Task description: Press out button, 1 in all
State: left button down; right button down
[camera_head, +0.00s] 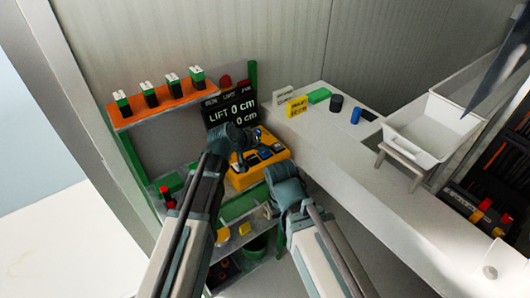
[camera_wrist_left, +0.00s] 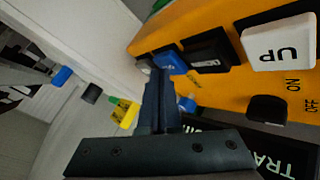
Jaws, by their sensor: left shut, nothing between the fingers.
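A yellow control box (camera_head: 243,180) stands on the shelf unit in the head view, and its face fills the upper right of the left wrist view (camera_wrist_left: 215,95). It carries a white UP button (camera_wrist_left: 278,42), a black button (camera_wrist_left: 208,58), a blue button (camera_wrist_left: 171,62) and a black ON/OFF switch (camera_wrist_left: 267,108). No button marked OUT can be read. My left gripper (camera_head: 245,150) is shut and empty at the box. In the wrist view its fingertips (camera_wrist_left: 157,72) overlap the blue button's edge; contact cannot be told. My right gripper (camera_head: 272,200) is lower right of the box, its fingers unclear.
A black display reading LIFT 0 cm (camera_head: 228,112) stands behind the box. An orange shelf (camera_head: 150,113) with several green-black items is upper left. A white counter (camera_head: 345,130) with small items and a white bin (camera_head: 432,128) lie to the right.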

aim_at(263, 154)
pick_arm(q)
jog(key=shift+f, duration=0.3)
jog(key=shift+r, duration=0.1)
dwell(0.3)
jog(key=shift+r+p, duration=0.75)
jog(key=shift+r, duration=0.15)
notch_tip(263, 154, up, 5)
jog(key=p, duration=0.5)
dwell(0.5)
